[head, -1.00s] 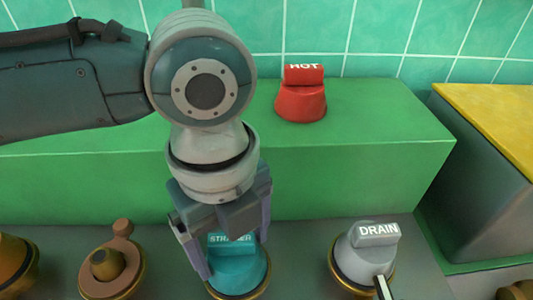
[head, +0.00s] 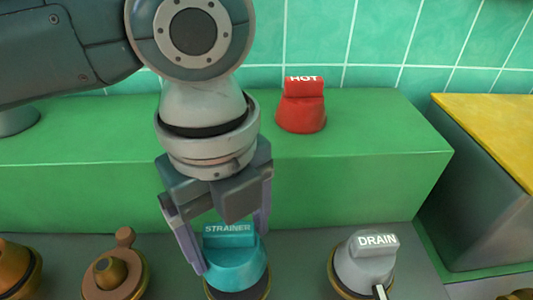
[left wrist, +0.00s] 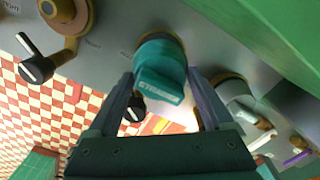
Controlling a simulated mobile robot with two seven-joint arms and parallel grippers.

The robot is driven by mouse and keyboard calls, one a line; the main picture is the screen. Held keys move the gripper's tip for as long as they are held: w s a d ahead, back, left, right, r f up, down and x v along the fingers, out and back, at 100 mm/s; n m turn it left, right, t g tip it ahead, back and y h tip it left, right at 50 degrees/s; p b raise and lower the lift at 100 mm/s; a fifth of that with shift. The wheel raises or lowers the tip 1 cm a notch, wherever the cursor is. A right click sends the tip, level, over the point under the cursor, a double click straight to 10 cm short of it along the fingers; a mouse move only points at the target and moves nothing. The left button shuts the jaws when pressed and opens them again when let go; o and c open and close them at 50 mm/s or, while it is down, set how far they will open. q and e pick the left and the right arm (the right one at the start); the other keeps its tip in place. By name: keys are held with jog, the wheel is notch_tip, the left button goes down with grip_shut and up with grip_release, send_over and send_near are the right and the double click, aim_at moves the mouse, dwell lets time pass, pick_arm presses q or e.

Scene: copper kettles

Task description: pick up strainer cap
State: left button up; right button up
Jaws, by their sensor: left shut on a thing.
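The strainer cap (head: 236,268) is teal with a raised bar lettered STRAINER. It stands upright over a brass-coloured ring, whose edge shows at the bottom of the head view. My left gripper (head: 232,248) comes down from above and is shut on the cap, one finger on each side. In the left wrist view the cap (left wrist: 160,72) lies between the two fingers (left wrist: 162,88), the ring behind it. Whether the cap is fully clear of the ring is hard to tell. My right gripper is not in view.
A grey DRAIN cap (head: 362,268) stands to the right, a brown fitting (head: 112,275) to the left. A red HOT cap (head: 301,112) sits on the green ledge (head: 375,150) behind. A yellow-topped block (head: 495,130) is at the right.

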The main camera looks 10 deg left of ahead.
pick_arm(q)
notch_tip(320, 180, up, 16)
jog(key=p, duration=0.2)
jog(key=shift+f, duration=0.1)
